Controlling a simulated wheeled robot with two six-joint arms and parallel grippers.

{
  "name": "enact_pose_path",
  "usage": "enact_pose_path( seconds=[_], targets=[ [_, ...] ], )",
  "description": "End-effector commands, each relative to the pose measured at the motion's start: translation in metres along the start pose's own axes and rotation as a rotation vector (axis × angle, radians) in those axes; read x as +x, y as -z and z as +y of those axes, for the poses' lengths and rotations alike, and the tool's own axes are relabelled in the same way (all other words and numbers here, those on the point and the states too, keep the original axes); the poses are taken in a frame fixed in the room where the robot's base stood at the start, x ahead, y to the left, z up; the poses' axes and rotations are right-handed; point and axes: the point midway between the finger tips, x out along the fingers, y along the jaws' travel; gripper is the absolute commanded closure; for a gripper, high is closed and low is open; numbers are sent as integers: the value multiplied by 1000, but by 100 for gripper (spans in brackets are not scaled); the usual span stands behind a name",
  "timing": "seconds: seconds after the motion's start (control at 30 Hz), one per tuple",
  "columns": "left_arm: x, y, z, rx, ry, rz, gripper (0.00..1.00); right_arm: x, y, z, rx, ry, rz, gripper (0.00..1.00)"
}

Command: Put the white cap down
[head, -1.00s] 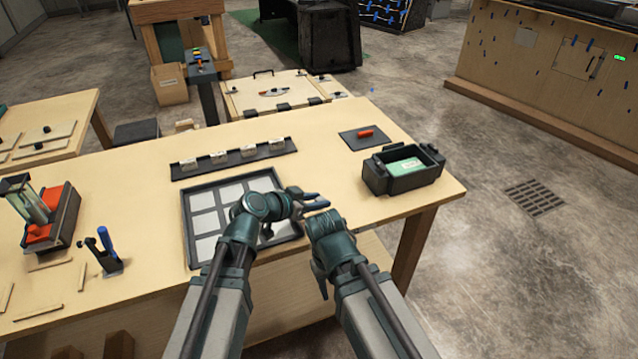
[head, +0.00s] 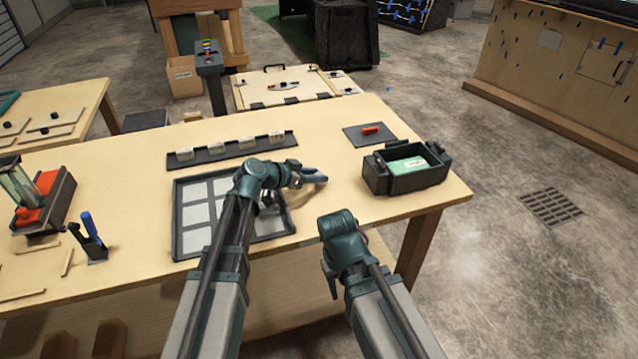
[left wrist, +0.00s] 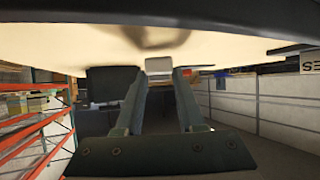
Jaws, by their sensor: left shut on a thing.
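My left gripper (head: 318,176) is over the table at the right edge of the tray, its dark fingertips pointing right. In the left wrist view its two fingers (left wrist: 158,74) are shut on a small white cap (left wrist: 158,65) at their tips.
A dark tray (head: 176,222) with pale squares lies under my left arm. Behind it is a dark strip (head: 200,158) with several white blocks. A black bin (head: 405,182) and a dark mat (head: 352,140) with a red piece stand right. Bare tabletop lies between tray and bin.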

Motion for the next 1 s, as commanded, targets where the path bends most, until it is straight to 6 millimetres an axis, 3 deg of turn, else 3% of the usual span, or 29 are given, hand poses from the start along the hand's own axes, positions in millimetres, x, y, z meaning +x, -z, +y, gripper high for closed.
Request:
enact_pose_path(
  seconds=[0.07, 0.47, 0.5, 0.63, 1.0],
  targets=[
    [3, -13, -3, 1, 0, 0, 100, 13, 1, -1, 0, 0, 0, 54],
    [4, -15, -3, 1, -1, 0, 100, 14, 1, -1, 0, 0, 0, 54],
    [3, -14, -3, 1, -1, 0, 58, 14, 1, -1, 0, 0, 0, 54],
    [3, -13, -3, 1, -1, 0, 35, 13, 1, -1, 0, 0, 0, 54],
    [1, -10, -3, 1, -1, 0, 32, 9, 0, -1, 0, 0, 0, 54]
  ],
)
